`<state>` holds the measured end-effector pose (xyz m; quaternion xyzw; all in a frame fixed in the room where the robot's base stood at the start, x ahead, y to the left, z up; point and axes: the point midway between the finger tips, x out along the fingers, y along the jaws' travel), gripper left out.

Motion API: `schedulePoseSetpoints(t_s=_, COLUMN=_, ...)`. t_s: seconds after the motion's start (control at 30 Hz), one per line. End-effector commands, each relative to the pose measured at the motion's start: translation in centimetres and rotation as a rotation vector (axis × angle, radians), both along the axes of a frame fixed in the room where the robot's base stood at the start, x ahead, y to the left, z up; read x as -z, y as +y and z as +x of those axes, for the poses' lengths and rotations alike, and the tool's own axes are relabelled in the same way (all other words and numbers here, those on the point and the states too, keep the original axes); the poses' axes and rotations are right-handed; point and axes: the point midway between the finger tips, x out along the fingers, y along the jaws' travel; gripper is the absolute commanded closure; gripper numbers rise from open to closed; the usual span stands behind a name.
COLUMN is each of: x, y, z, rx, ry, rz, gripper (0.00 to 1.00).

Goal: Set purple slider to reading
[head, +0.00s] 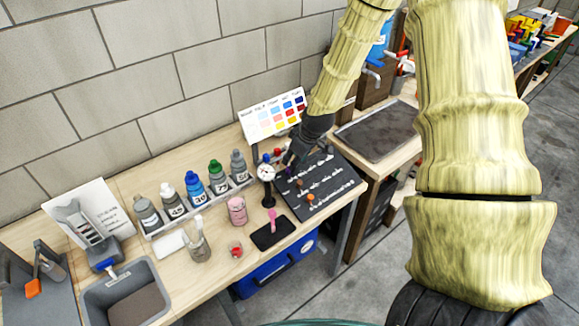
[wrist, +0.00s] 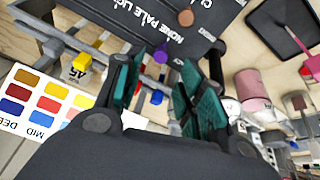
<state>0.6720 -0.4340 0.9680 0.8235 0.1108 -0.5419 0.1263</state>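In the head view, the purple knob (head: 290,172) is small, just below my gripper (head: 292,156). My gripper (wrist: 157,66) is open, with a gap between its teal-padded fingers and nothing held.
A brown knob (wrist: 186,18) and an orange knob (head: 310,198) are on the same panel. A colour chart (head: 258,127) stands behind it. Several numbered bottles (head: 193,187), a pink container (head: 237,211) and a grey bin (head: 96,303) occupy the bench to the left.

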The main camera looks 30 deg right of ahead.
Motion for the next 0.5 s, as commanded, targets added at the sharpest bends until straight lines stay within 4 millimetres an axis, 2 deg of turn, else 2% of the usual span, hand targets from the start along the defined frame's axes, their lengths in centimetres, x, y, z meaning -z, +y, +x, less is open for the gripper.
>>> schedulePoseSetpoints(t_s=0.5, x=4.4, y=0.2, z=1.7, rx=0.002, ry=0.002, rz=0.0, gripper=0.61)
